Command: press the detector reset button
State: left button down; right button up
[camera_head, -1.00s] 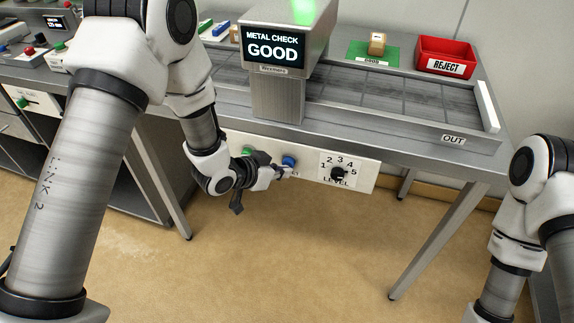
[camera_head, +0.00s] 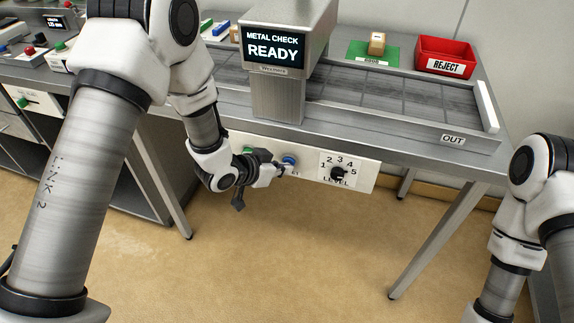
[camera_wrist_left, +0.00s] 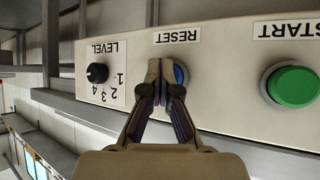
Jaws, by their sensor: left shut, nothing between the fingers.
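The detector's control panel (camera_head: 360,177) hangs under the table's front edge. Its blue reset button (camera_head: 289,160) shows just beyond my left gripper (camera_head: 284,170). In the left wrist view, the blue button (camera_wrist_left: 178,74) sits under the RESET label, partly hidden by my left gripper (camera_wrist_left: 160,72). The gripper is shut and empty, with its tips over or at the button; I cannot tell whether they touch it. The detector screen (camera_head: 273,48) reads METAL CHECK READY. My right arm shows at the right edge, but its gripper is out of view.
The green START button (camera_wrist_left: 292,86) and the black LEVEL knob (camera_wrist_left: 97,73) flank the reset button. A red REJECT bin (camera_head: 446,56) and a small box (camera_head: 377,44) on a green mat stand on the table. Floor below is clear.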

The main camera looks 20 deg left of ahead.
pick_arm(q)
jog(key=shift+s, duration=1.2)
jog(key=s, duration=0.5)
jog(key=shift+a+b, duration=0.1)
jog(key=shift+b, duration=0.25)
jog(key=s+a+f+n+g+y+p, duration=0.2)
jog(key=s+f, duration=0.5)
jog(key=s, duration=0.5)
jog(key=s+a+f+n+g+y+p, duration=0.3)
jog(key=s+a+f+g, duration=0.4)
jog(key=s, duration=0.6)
jog(key=shift+a+f+n+y, duration=0.15)
jog(key=shift+f+n+y, duration=0.35)
jog(key=shift+n, duration=0.4)
